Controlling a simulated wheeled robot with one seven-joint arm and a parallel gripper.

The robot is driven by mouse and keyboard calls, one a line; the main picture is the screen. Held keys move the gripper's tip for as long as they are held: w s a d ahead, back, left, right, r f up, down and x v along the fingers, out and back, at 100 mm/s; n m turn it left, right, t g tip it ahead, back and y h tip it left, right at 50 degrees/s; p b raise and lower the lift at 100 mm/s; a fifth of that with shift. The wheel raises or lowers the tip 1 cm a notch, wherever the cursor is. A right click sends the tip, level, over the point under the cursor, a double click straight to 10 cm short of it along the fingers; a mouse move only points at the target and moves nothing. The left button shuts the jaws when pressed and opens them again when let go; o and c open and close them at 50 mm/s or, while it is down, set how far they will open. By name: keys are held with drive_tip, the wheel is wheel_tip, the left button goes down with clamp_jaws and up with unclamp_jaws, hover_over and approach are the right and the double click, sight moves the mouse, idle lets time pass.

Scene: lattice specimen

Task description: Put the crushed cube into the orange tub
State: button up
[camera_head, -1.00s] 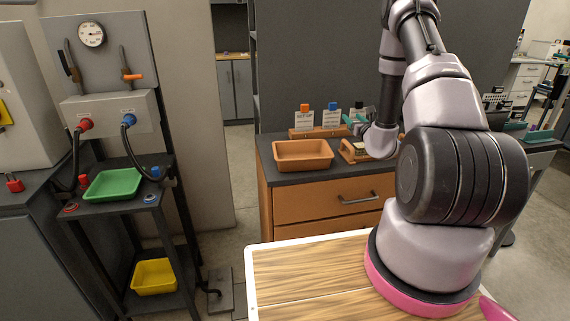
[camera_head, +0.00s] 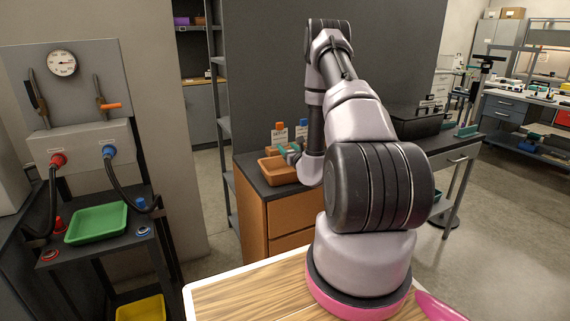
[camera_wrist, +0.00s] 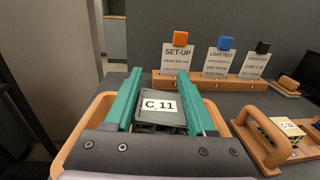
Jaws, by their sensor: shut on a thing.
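The orange tub (camera_head: 268,173) stands on the dark bench top, partly hidden by my arm. In the wrist view the tub's rim (camera_wrist: 72,142) shows on both sides of my fingers. My gripper (camera_wrist: 160,92) has teal fingers and is shut on a dark grey block (camera_wrist: 150,125) with a white label reading C 11. The block is held over the tub; its underside and the gap to the tub floor are hidden. I cannot make out crush damage on it. In the head view my gripper (camera_head: 284,150) is above the tub.
A wooden rack (camera_wrist: 220,86) with SET-UP and LOAD TEST cards stands behind the tub. Right of the tub is a wooden tray (camera_wrist: 262,140) holding a pale block (camera_wrist: 288,128) with a partly legible C label. A green tray (camera_head: 97,223) is on the left stand.

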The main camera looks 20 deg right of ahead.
drive_tip(key=shift+f, duration=2.4)
drive_tip(key=shift+f, duration=0.15)
drive_tip(key=shift+f, duration=0.45)
drive_tip(key=o, duration=1.3)
drive_tip(key=shift+s+f, duration=0.1)
